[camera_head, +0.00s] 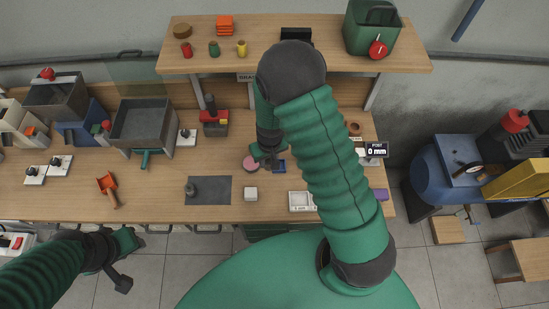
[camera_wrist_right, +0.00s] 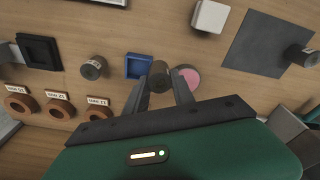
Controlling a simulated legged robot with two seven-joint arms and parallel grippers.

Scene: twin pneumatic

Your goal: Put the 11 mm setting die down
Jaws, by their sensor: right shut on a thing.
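My right gripper (camera_wrist_right: 160,100) is shut on a small dark cylinder, the setting die (camera_wrist_right: 159,77), which sits between the fingertips in the right wrist view. Its size marking cannot be read. In the head view my right gripper (camera_head: 267,157) is over the bench, and the die is hard to make out there. A small blue square tray (camera_wrist_right: 138,66) is just left of the held die, and a pink disc (camera_wrist_right: 187,80) is just right of it. My left gripper (camera_head: 123,262) hangs off the bench's front edge at lower left; its jaw state is unclear.
A grey cylinder (camera_wrist_right: 93,67), a black square holder (camera_wrist_right: 38,50) and labelled brown rings (camera_wrist_right: 58,108) lie left in the wrist view. A white block (camera_wrist_right: 210,15) and a grey mat (camera_wrist_right: 262,45) with a cylinder are right. A shelf (camera_head: 295,64) overhangs the bench's back.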

